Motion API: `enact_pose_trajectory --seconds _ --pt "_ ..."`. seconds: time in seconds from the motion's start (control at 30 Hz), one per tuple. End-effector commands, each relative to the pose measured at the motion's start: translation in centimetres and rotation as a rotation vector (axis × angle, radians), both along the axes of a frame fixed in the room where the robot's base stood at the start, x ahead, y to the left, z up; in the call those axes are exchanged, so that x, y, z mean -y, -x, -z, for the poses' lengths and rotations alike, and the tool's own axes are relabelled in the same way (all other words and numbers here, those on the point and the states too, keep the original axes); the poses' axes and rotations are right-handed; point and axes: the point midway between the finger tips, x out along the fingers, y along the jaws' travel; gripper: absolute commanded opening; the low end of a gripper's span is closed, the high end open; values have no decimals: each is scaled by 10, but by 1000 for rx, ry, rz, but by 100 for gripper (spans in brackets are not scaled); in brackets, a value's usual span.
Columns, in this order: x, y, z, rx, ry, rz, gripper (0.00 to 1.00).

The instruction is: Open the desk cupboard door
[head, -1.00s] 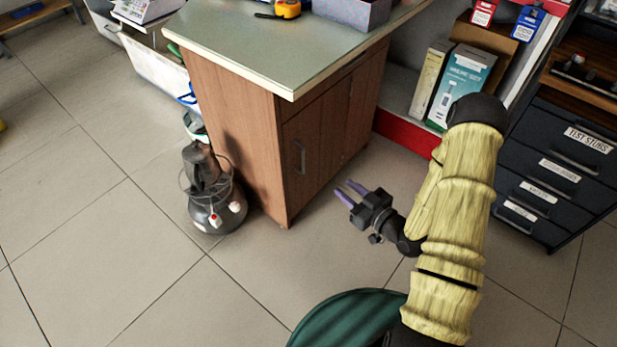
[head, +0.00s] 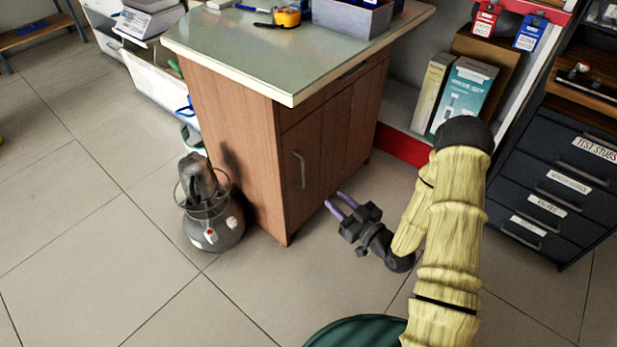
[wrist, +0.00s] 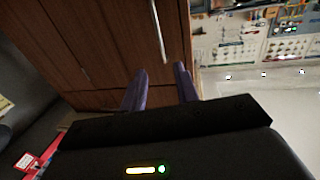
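The desk (head: 232,135) has a brown wooden body, and its cupboard door (head: 310,185) is shut. The door's upright metal bar handle (head: 300,170) is near the door's left edge. My gripper (head: 334,206) is open and empty, with two purple fingers pointing at the door, to the right of and lower than the handle in the head view. In the wrist view the fingers (wrist: 161,84) are apart, and the handle (wrist: 158,38) lies beyond them, not between them. The exact gap to the door cannot be told.
A grey rounded machine (head: 210,210) stands on the floor beside the desk's left side. A dark drawer cabinet (head: 555,185) stands at right, and a red-edged shelf (head: 405,146) with boxes is behind. The tiled floor in front of the door is clear.

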Motion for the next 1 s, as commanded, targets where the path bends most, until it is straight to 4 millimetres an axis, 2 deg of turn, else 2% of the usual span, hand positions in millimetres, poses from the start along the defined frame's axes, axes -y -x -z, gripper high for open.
enact_pose_trajectory --seconds 0.6,0.8,1.0 --pt "-72 -82 3 4 0 -2 31" --pt "-85 -97 1 1 -1 -2 31" --pt "-86 -99 0 -1 -1 0 31"
